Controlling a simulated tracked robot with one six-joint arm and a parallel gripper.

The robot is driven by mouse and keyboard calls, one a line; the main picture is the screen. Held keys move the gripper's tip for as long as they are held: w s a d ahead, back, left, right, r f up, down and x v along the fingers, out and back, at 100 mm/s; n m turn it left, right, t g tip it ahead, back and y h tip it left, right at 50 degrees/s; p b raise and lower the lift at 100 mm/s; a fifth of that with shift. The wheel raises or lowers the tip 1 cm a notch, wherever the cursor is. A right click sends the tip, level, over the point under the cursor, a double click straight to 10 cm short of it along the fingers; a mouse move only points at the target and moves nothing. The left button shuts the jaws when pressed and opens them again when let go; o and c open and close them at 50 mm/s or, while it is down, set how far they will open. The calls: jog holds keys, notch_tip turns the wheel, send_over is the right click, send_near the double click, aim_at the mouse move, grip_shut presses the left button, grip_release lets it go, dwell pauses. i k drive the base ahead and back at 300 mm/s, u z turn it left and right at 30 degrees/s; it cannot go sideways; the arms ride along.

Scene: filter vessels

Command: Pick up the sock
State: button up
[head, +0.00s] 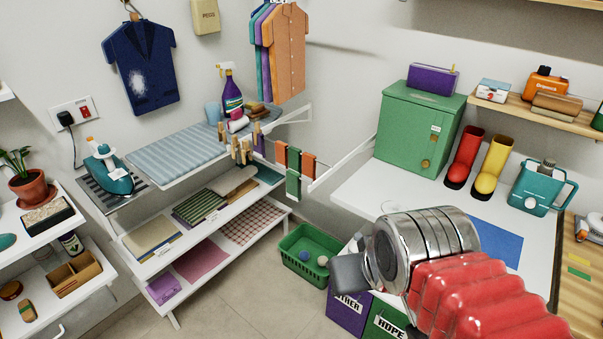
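I cannot make out a clear sock in the head view. Small orange and green cloth pieces (293,172) hang from a rail at the right end of the ironing shelf; their exact kind is too small to tell. A green basket (291,268) on the floor holds two small round things, one bluish and one pale. My gripper (352,274) is at the lower middle right, in front of the white counter and right of the basket. Only a grey end piece of it shows, so its opening is hidden. Nothing is visibly held.
Purple and green bins (348,312) stand under my gripper. Cloths lie on the left shelves (150,268). Floor left of the basket is clear.

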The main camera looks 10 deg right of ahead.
aim_at(295, 160)
jog(key=k, duration=0.5)
jog(key=u, duration=0.65)
jog(key=i, duration=2.45)
jog(key=z, duration=0.55)
